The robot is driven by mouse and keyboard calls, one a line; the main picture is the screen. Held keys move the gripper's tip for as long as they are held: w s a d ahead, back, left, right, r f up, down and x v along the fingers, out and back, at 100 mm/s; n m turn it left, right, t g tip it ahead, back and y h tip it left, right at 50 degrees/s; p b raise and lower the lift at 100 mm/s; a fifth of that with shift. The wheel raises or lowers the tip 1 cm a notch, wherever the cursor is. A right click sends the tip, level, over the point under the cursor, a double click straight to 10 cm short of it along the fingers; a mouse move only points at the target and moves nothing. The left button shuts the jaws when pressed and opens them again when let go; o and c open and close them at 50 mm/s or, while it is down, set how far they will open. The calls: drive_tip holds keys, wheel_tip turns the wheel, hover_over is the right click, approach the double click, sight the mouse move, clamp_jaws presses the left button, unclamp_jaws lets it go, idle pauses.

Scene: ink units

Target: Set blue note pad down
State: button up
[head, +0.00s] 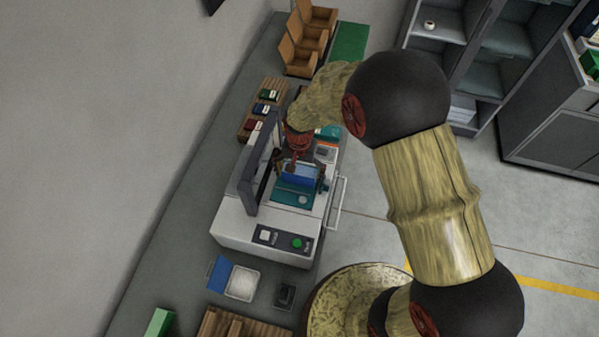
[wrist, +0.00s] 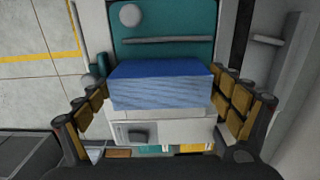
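The blue note pad (wrist: 160,88) is a thick block with pale page edges, between the two fingers of my gripper (wrist: 158,92) in the wrist view. The fingertips meet its left and right sides, so my gripper is shut on it. In the head view the pad (head: 299,174) is under my gripper (head: 298,163), over the teal bed (head: 293,196) of a white machine (head: 236,224). The teal bed (wrist: 185,22) also shows beyond the pad in the wrist view. I cannot tell whether the pad touches the bed; its underside is hidden.
The machine's grey lid (head: 252,178) stands raised left of the bed. Its front panel has a green button (head: 297,243). A wooden rack (head: 263,110) with coloured pads and several brown holders (head: 304,42) stand behind. An open blue-lidded box (head: 242,283) and a dark block (head: 285,295) lie in front.

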sight(299, 170)
drive_tip(key=shift+o, duration=0.5)
drive_tip(key=shift+r, duration=0.3)
wheel_tip(299, 170, up, 12)
drive_tip(key=shift+b, duration=0.35)
